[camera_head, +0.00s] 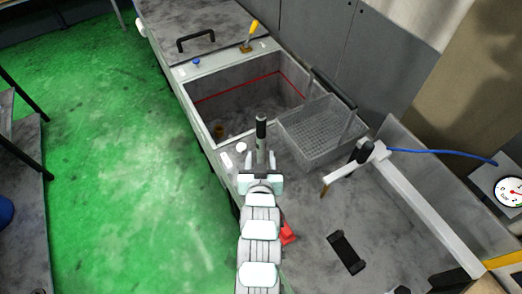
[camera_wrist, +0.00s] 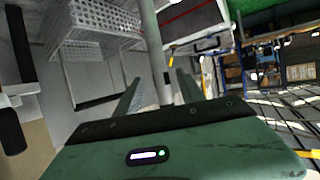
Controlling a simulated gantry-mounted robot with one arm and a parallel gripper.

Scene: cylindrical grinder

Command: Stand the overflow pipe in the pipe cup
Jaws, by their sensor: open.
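The overflow pipe (camera_head: 260,155) is a slim grey pipe with a black upper part. It stands out beyond my gripper (camera_head: 260,179) at the near rim of the tank; its lower end is hidden. In the wrist view the pipe (camera_wrist: 154,45) runs between the two fingers of my gripper (camera_wrist: 158,85), which are spread, with room beside it. I cannot tell whether a finger touches it. A small brown round piece (camera_head: 218,131), likely the pipe cup, sits low inside the open tank (camera_head: 208,140) at its left. It looks empty.
A wire basket (camera_head: 318,132) hangs at the tank's right side and also shows in the wrist view (camera_wrist: 95,25). A white arm with a black knob (camera_head: 365,152) stands to the right. A red piece (camera_head: 288,233) and a black object (camera_head: 346,253) lie on the bench.

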